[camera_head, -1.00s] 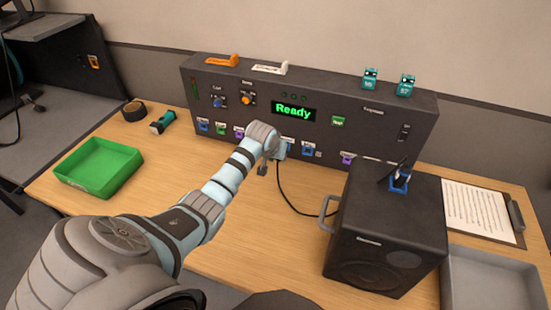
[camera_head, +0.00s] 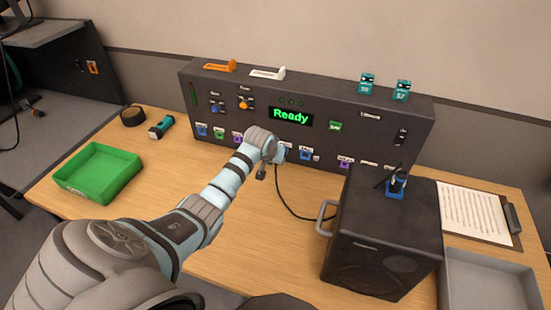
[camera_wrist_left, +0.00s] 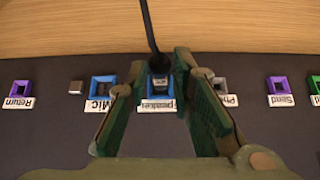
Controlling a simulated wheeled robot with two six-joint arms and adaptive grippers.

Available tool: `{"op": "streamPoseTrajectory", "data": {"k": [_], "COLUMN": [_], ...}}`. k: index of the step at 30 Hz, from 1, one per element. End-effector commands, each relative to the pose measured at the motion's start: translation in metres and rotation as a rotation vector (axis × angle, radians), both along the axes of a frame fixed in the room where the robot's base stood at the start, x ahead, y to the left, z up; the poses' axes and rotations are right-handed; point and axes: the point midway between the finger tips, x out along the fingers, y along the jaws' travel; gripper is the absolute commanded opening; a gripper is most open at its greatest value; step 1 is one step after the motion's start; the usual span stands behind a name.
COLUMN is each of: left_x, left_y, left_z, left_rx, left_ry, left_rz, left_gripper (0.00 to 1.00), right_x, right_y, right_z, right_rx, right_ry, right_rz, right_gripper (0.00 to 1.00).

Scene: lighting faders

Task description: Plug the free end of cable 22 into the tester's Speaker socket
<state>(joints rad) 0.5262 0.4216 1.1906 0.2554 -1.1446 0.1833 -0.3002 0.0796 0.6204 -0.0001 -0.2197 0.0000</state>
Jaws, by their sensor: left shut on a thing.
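The tester (camera_head: 380,135) is the long dark panel at the back of the table, its screen reading "Ready". My left gripper (camera_head: 275,153) is at the tester's lower front, and its hand hides part of the socket row. In the left wrist view, my left gripper's fingers (camera_wrist_left: 158,88) stand on either side of the blue-framed Speaker socket (camera_wrist_left: 158,105), its label upside down. The dark plug of the black cable (camera_wrist_left: 150,30) is between them, lined up with this socket. I cannot tell how deep it sits. My right gripper is not in view.
A green tray (camera_head: 98,174), a tape roll (camera_head: 132,116), a clipboard (camera_head: 475,212) and a grey tray (camera_head: 490,280) lie around. The table's middle front is clear.

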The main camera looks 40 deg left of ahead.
Motion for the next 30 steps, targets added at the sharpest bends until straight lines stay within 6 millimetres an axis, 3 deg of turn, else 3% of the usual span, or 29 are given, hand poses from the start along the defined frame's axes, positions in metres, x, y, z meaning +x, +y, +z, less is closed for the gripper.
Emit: {"op": "streamPoseTrajectory", "data": {"k": [30], "left_x": [0.0096], "left_y": [0.0023], "left_z": [-0.0009], "left_rx": [0.000], "left_ry": [0.000], "left_rz": [0.000], "left_gripper": [0.00], "right_x": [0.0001], "right_y": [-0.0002], "right_z": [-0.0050], "right_rx": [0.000], "right_ry": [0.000], "right_rz": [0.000], "right_gripper": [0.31]}}
